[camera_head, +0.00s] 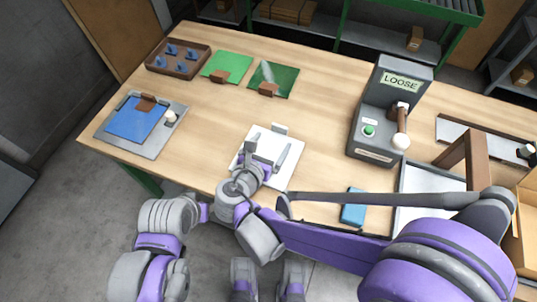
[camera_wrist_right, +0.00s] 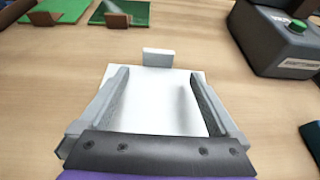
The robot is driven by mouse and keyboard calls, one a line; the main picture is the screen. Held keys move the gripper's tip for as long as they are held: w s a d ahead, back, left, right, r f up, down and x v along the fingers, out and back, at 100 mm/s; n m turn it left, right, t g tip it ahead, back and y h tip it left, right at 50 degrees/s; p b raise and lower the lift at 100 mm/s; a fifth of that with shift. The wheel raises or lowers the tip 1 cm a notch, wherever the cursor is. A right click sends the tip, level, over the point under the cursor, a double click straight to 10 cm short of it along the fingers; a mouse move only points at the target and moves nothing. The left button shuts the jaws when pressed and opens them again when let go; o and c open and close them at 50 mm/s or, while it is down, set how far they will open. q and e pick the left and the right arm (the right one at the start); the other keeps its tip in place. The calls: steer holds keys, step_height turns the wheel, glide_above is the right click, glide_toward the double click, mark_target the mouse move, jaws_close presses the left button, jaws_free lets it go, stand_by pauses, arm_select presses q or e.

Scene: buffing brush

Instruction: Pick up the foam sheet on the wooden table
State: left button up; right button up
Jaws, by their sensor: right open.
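A white sheet (camera_head: 269,147), which I take to be the foam sheet, lies flat on the wooden table (camera_head: 330,85) near its front edge. A small pale grey block (camera_head: 280,128) stands at its far edge. My right gripper (camera_head: 271,140) is over the sheet, its two grey fingers open and pointing toward the block. In the right wrist view the sheet (camera_wrist_right: 155,100) shows between the open fingers (camera_wrist_right: 159,73), with the block (camera_wrist_right: 158,57) just beyond the tips. Nothing is between the fingers above the sheet. The gripper hides the sheet's near part. My left gripper is not visible.
Two green sheets (camera_head: 226,65) with brown blocks, a brown tray (camera_head: 177,57) and a blue sheet on a grey plate (camera_head: 161,140) lie left. A grey machine labelled LOOSE (camera_head: 375,125) stands right. A blue object (camera_head: 353,207) lies near the front edge.

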mark_target(279, 130)
steer(key=x, duration=0.8)
steer(key=shift+w+a+r, duration=0.1)
steer(key=shift+w, duration=0.1)
steer(key=c, duration=1.4)
